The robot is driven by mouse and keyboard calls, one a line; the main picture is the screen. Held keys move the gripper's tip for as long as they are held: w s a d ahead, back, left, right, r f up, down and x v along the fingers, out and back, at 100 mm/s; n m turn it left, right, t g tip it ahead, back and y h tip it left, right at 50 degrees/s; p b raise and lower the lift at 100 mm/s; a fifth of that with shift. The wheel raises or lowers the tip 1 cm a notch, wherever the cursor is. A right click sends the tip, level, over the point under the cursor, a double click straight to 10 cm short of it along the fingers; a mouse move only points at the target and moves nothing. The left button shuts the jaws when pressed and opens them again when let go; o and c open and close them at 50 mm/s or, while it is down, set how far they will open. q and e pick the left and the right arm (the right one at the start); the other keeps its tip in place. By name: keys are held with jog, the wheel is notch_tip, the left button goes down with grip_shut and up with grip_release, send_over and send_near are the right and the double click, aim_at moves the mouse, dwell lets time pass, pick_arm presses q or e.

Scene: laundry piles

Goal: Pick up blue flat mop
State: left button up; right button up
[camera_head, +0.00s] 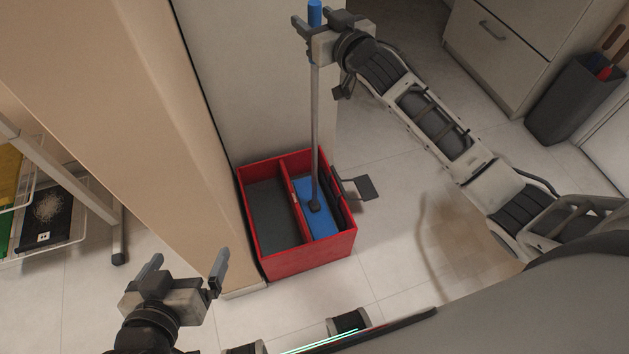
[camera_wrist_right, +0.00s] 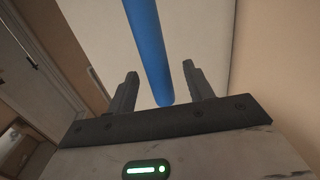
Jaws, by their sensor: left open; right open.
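The blue flat mop (camera_head: 318,192) stands upright, its flat blue head in the right compartment of a red box (camera_head: 306,262). Its grey pole rises to a blue handle grip (camera_head: 315,14) near the wall. My right gripper (camera_head: 316,24) is at the top of the pole, open, with the handle at its fingers. In the right wrist view the blue handle (camera_wrist_right: 150,50) passes between the two open fingers of the right gripper (camera_wrist_right: 160,90), with gaps on both sides. My left gripper (camera_head: 186,268) is open and empty at lower left, away from the box.
A beige wall corner (camera_head: 150,110) stands left of the red box. A wire rack (camera_head: 75,225) is at far left. A dark bin (camera_head: 572,98) and drawers (camera_head: 505,45) are at upper right.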

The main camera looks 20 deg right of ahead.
jog(key=shift+w+a, duration=0.15)
jog(key=shift+w, duration=0.3)
jog(key=shift+c, duration=0.3)
jog(key=c, duration=1)
jog(key=shift+r, duration=0.1)
grip_shut()
